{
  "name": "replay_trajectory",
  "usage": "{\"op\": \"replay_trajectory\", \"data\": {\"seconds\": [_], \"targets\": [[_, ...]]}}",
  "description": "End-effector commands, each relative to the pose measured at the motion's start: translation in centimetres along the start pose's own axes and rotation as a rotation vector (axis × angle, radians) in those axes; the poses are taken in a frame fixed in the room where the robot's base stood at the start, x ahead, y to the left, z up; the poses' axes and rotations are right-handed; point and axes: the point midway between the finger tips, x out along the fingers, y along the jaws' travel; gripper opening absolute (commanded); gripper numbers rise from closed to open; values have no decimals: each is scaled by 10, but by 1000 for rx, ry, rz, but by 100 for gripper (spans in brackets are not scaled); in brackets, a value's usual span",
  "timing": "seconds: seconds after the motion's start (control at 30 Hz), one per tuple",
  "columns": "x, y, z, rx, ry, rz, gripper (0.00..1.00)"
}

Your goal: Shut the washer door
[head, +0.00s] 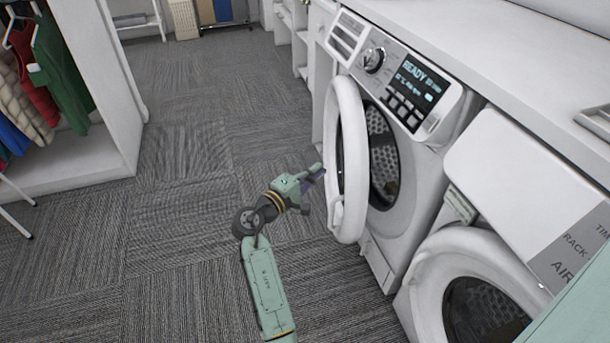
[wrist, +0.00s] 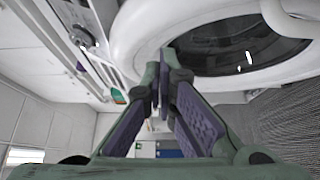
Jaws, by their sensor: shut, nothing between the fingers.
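The white washer (head: 400,130) stands at the right, with a lit panel reading READY. Its round white door (head: 347,160) is open, swung out to the left of the drum opening. The perforated drum (head: 382,155) shows behind it. My gripper (head: 318,170) is shut and empty at the door's outer side, close to its left edge; I cannot tell whether it touches. In the wrist view my fingers (wrist: 164,95) are together, and the door's white rim and dark glass (wrist: 240,45) fill the upper right.
A second front-loading machine (head: 455,285) stands at the lower right, under a white counter (head: 530,60). A wardrobe with hanging clothes (head: 50,80) is at the left. The grey carpet floor (head: 190,190) between is clear.

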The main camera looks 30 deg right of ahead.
Motion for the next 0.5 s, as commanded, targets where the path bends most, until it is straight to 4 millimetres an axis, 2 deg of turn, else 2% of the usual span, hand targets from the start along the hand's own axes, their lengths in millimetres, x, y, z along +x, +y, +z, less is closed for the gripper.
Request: {"op": "replay_trajectory", "data": {"seconds": [0.03, 0.13, 0.3, 0.5], "targets": [[12, 4, 1, -3, -3, 2, 0], [31, 3, 3, -2, -4, 0, 0], [46, 1, 21, -1, -3, -2, 0], [53, 0, 28, 0, -2, -1, 0]]}}
